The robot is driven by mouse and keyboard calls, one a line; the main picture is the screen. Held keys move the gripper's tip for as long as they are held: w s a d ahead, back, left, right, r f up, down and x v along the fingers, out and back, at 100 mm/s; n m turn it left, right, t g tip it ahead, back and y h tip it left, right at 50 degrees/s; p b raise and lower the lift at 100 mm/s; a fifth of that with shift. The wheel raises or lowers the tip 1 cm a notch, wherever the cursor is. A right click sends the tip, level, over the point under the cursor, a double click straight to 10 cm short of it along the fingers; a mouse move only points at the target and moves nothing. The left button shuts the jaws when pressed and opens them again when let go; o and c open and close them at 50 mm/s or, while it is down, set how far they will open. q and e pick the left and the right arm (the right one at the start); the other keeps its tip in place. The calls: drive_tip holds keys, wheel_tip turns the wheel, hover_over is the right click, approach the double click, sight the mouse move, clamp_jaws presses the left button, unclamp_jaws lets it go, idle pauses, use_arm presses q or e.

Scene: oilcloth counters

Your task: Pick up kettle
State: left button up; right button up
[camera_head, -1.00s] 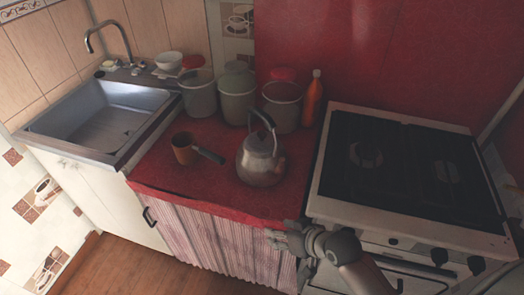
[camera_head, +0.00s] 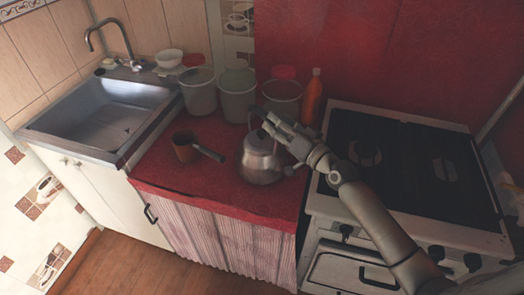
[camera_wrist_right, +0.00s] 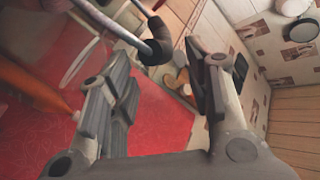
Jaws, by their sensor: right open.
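The kettle (camera_head: 259,166) is a grey metal pot with a raised dark handle. It stands upright on the red counter, left of the stove. My right gripper (camera_head: 268,119) is above the kettle at its handle and hides part of it. In the right wrist view my right gripper (camera_wrist_right: 160,62) is open, its two fingers spread apart. The dark grip of the kettle handle (camera_wrist_right: 156,46) shows near the gap between the fingertips. I cannot tell whether a finger touches it. My left gripper is not in view.
A brown pot (camera_head: 184,152) with a dark handle sits left of the kettle. Pale buckets (camera_head: 237,100) and an orange bottle (camera_head: 312,98) stand behind. The sink (camera_head: 105,120) is at left, the stove (camera_head: 345,197) at right. The counter's front strip is clear.

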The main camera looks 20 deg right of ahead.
sight(265, 115)
drive_tip(key=shift+a+f+p+x, duration=0.15)
drive_tip(key=shift+p+x, duration=0.1)
drive_tip(key=shift+x, duration=1.45)
drive_tip(key=shift+a+f+p+x, duration=0.1)
drive_tip(key=shift+a+p+x, duration=0.15)
drive_tip(key=shift+x, duration=1.45)
drive_tip(key=shift+s+d, duration=0.1)
drive_tip(key=shift+s, duration=0.1)
clamp_jaws()
drive_tip(key=shift+r, duration=0.25)
